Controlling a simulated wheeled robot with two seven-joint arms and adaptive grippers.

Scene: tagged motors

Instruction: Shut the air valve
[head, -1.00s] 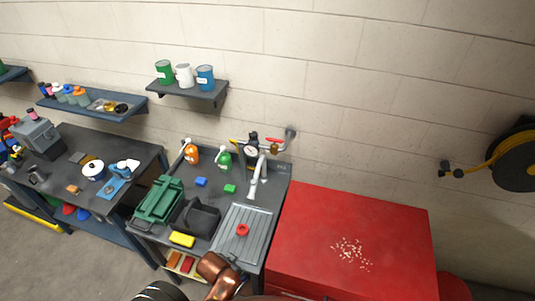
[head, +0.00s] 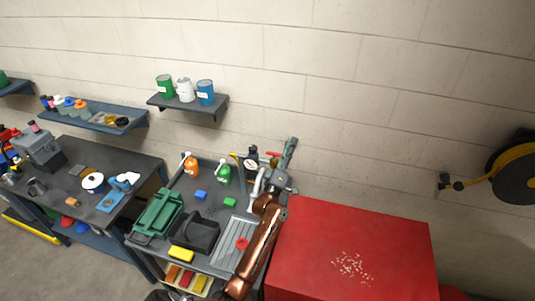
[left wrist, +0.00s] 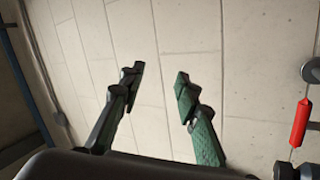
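A wall pipe fitting with a round pressure gauge (head: 252,164) stands behind the grey sink bench. A red lever handle (head: 273,154) shows just right of the gauge, and a yellow handle (head: 235,155) shows to its left. I cannot tell from the head view which is the air valve. My left gripper (head: 291,145) is raised near the wall, just right of the red handle, and partly hides the pipe. In the left wrist view its green fingers (left wrist: 158,80) are open and empty, facing the wall. The red handle (left wrist: 300,122) is at the right edge there, apart from the fingers. My right gripper is not in view.
The bench holds a green crate (head: 157,213), a black bin (head: 195,233), an orange bottle (head: 191,165) and a green bottle (head: 224,172). A red cabinet (head: 350,235) stands right of it. A hose reel (head: 515,165) hangs far right.

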